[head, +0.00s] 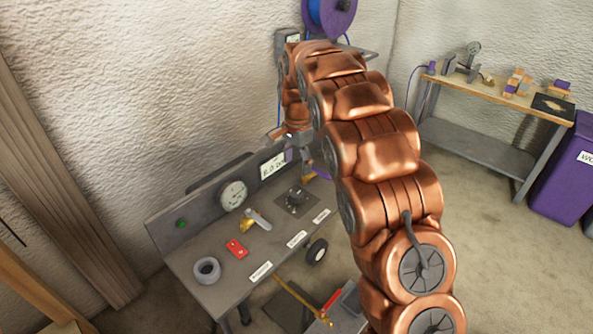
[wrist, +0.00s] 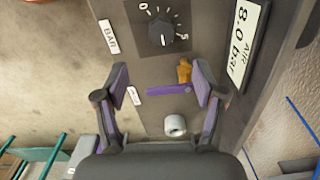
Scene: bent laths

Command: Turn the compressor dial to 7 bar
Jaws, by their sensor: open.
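The compressor dial (wrist: 162,34) is a black round knob on a dark square plate with a pale scale; 0 and 5 are legible. It also shows in the head view (head: 296,196). A white pointer mark shows on it, but its exact setting is too small to read.
A brass valve (wrist: 184,71) with a purple lever (wrist: 168,90) and a silver cylinder (wrist: 175,125) lie between or near my fingers in the wrist view. A white gauge (head: 233,194), a red block (head: 237,249) and a grey ring (head: 207,270) are on the bench to the left.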

